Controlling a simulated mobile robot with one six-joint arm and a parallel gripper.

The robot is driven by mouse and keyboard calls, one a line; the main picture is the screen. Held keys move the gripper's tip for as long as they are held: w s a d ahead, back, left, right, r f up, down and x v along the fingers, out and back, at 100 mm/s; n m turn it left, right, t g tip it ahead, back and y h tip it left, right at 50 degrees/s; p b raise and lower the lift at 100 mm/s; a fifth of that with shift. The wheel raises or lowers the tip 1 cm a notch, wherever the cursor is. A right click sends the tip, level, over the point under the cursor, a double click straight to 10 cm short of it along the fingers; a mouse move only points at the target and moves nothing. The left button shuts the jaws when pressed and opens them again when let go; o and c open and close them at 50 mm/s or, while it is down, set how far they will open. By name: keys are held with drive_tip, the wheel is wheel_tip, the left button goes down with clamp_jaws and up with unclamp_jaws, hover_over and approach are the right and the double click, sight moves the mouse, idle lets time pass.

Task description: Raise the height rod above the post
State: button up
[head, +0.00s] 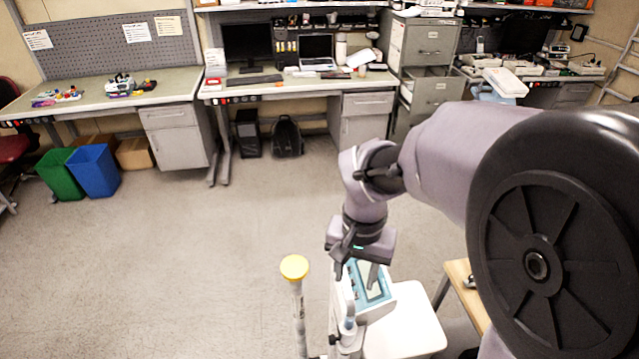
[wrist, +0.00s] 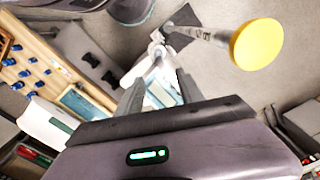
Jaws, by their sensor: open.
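A slim pale post (head: 342,318) stands upright below my gripper (head: 355,271) in the head view. In the wrist view the white upper part of the post (wrist: 152,68) shows between and beyond the fingertips of my gripper (wrist: 160,78).
A pole with a round yellow cap (head: 295,268) stands just left of my gripper; the cap also shows in the wrist view (wrist: 257,44). A wooden table (head: 466,290) is at right. Workbenches (head: 300,88) line the back.

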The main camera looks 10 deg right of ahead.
sight(350, 319)
wheel_tip(350, 319, down, 18)
drive_tip(key=b, duration=0.4)
drive_tip(key=shift+r, duration=0.1)
clamp_jaws()
idle(1.2)
